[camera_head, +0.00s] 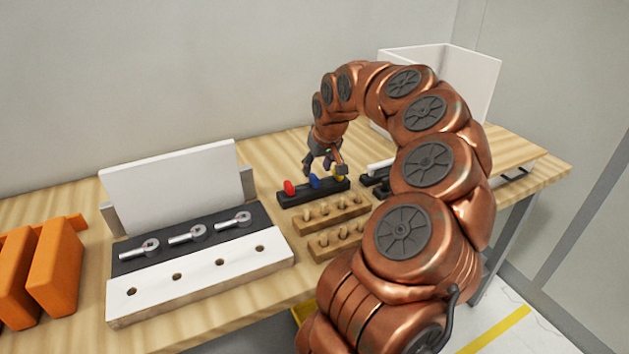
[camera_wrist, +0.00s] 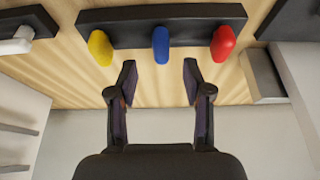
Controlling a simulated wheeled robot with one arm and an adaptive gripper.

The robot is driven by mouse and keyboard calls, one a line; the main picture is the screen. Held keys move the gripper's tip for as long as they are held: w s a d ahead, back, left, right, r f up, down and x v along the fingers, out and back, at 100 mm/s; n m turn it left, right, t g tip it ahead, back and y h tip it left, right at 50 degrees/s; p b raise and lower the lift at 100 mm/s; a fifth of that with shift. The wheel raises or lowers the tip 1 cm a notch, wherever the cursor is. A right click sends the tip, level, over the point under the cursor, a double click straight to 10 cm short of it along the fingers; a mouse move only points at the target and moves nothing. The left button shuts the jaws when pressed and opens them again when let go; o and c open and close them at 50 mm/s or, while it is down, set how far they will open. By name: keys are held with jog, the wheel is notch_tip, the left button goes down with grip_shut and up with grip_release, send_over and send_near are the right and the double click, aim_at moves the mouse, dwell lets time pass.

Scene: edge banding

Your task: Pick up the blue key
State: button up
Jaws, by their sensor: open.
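The blue key (camera_wrist: 161,45) stands in the middle of a black holder (camera_wrist: 195,13), between a yellow key (camera_wrist: 100,47) and a red key (camera_wrist: 222,43). In the head view the blue key (camera_head: 315,181) sits between the red key (camera_head: 290,188) and the yellow key (camera_head: 339,176), on the black holder (camera_head: 297,200). My gripper (camera_wrist: 159,80) is open and empty. Its fingertips lie either side of the blue key's line in the wrist view, apart from the key. In the head view my gripper (camera_head: 324,163) is just above and behind the holder, partly hidden by my arm.
Two wooden peg blocks (camera_head: 310,220) stand in front of the holder. A white panel fixture (camera_head: 170,190) with metal eye bolts (camera_head: 187,234) stands to the left, beside orange blocks (camera_head: 55,270). A white open box (camera_head: 470,75) is at the back right.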

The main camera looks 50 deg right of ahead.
aim_at(314, 175)
jog(key=shift+p+x, duration=0.8)
jog(key=shift+x, duration=1.55)
jog(key=shift+a, duration=0.1)
grip_shut()
